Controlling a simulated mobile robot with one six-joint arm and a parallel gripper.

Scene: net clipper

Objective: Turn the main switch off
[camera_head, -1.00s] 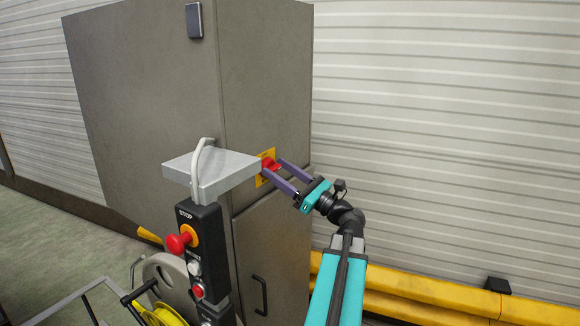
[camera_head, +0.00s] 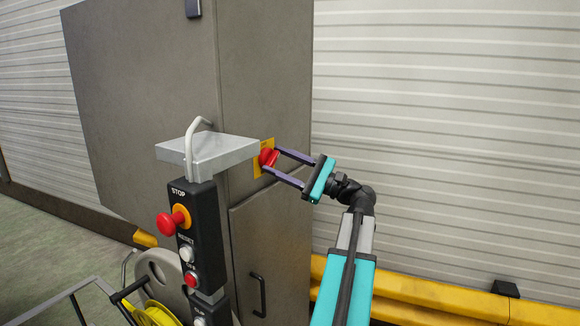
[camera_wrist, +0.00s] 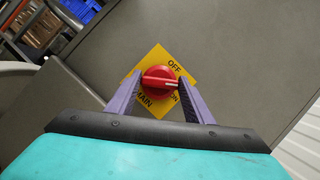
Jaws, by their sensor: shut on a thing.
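The main switch (camera_head: 267,157) is a red rotary knob on a yellow plate (camera_head: 258,171) on the side of a grey cabinet. In the wrist view the knob (camera_wrist: 158,78) has a raised grip bar lying nearly level across the picture. The plate (camera_wrist: 156,51) reads OFF at upper right, ON at lower right and MAIN at lower left. My gripper (camera_head: 272,158) reaches in from the right and is shut on the knob, one purple finger on each side. The wrist view shows the fingertips (camera_wrist: 160,77) around it.
A control post with a red STOP button (camera_head: 167,224) and a grey top plate (camera_head: 210,149) stands left of my gripper. The cabinet (camera_head: 150,90) has a door handle (camera_head: 259,295) below the switch. A yellow rail (camera_head: 420,294) runs along the right wall.

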